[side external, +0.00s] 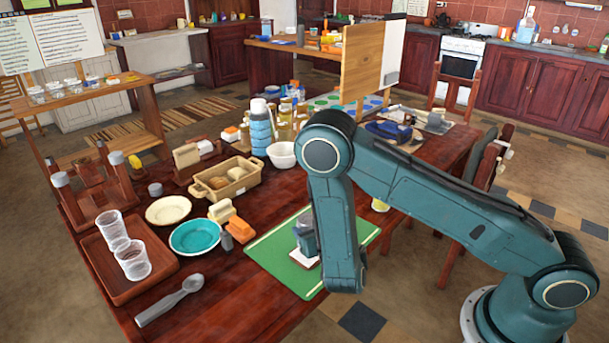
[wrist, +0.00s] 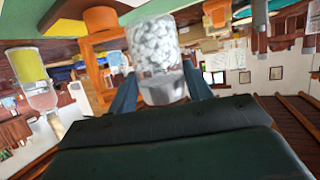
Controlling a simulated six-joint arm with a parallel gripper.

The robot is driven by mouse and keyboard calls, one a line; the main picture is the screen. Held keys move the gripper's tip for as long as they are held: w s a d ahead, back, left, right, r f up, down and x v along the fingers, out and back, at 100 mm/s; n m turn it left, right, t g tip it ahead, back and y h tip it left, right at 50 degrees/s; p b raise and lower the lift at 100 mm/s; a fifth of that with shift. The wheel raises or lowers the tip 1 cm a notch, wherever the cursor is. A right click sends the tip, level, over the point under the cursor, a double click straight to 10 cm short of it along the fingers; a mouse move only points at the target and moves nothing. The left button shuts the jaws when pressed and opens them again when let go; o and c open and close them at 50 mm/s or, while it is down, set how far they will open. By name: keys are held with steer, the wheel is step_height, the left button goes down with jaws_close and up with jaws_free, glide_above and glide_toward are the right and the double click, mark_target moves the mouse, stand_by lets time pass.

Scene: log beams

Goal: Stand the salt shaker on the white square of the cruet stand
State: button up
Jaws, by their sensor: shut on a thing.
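In the wrist view my gripper (wrist: 161,88) is shut on the salt shaker (wrist: 157,50), a clear body full of white grains with a grey part nearer my palm. One finger lies on each side of it. In the side external view my gripper (side external: 305,235) is partly hidden behind my own forearm, low over the green mat. A small white patch with a reddish-brown edge, perhaps the cruet stand (side external: 304,260), shows just below the gripper. I cannot tell whether the shaker touches it.
The green mat (side external: 270,259) lies near the table's front edge. To its left are a teal bowl (side external: 196,237), a metal spoon (side external: 170,299), orange and tan blocks (side external: 232,220) and a small grey cylinder. A tray (side external: 96,262) holds two clear cups. A blue-banded bottle (side external: 261,130) stands behind.

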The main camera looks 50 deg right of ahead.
steer(key=shift+f, duration=1.75)
steer(key=o, duration=1.1)
steer(key=shift+f, duration=0.15)
steer(key=shift+o, duration=0.2)
steer(key=shift+r, duration=0.2)
steer(key=v, duration=0.7)
steer(key=shift+s, duration=0.2)
steer(key=shift+r, duration=0.1)
